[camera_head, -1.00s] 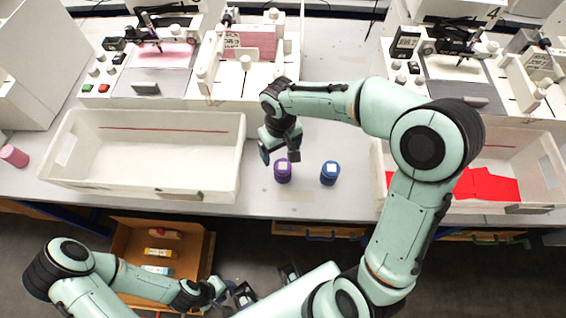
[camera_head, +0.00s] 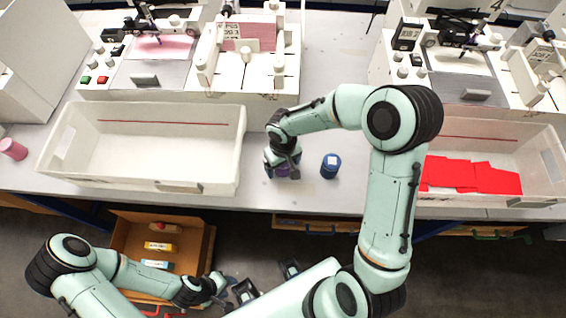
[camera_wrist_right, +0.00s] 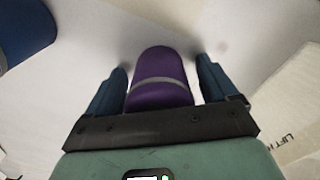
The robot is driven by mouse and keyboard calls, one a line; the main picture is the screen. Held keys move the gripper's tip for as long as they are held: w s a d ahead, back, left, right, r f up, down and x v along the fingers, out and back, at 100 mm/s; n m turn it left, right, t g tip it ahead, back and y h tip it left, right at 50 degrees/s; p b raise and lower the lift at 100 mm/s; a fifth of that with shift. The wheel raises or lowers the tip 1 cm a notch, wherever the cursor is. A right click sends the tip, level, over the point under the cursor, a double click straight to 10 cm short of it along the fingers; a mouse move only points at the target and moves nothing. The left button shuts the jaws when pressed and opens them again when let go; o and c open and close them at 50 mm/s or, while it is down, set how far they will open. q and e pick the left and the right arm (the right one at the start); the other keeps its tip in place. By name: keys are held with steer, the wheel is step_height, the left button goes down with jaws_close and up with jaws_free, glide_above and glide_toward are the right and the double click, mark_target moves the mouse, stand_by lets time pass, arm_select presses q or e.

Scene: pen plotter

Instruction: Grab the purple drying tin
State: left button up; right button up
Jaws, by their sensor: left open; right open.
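The purple tin (camera_head: 283,171) stands on the table, partly covered by my right gripper (camera_head: 282,172) in the head view. In the right wrist view the purple tin (camera_wrist_right: 160,78) lies between the two open fingers of the right gripper (camera_wrist_right: 161,88), with a narrow gap on each side. A grey band runs around the tin. My left gripper (camera_head: 238,291) is low in the head view, by the open drawer and away from the tin; it is open and nothing shows in it.
A blue tin (camera_head: 330,166) stands just right of the purple one; it also shows in the right wrist view (camera_wrist_right: 22,32). An empty white tray (camera_head: 150,150) is at left. Another white tray (camera_head: 545,165) holds red sheets (camera_head: 470,176). A pink tin (camera_head: 12,149) lies far left. Plotters stand behind.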

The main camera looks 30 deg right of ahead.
steer(key=c, duration=1.2)
steer(key=shift+o, duration=0.2)
steer(key=shift+r, duration=0.2)
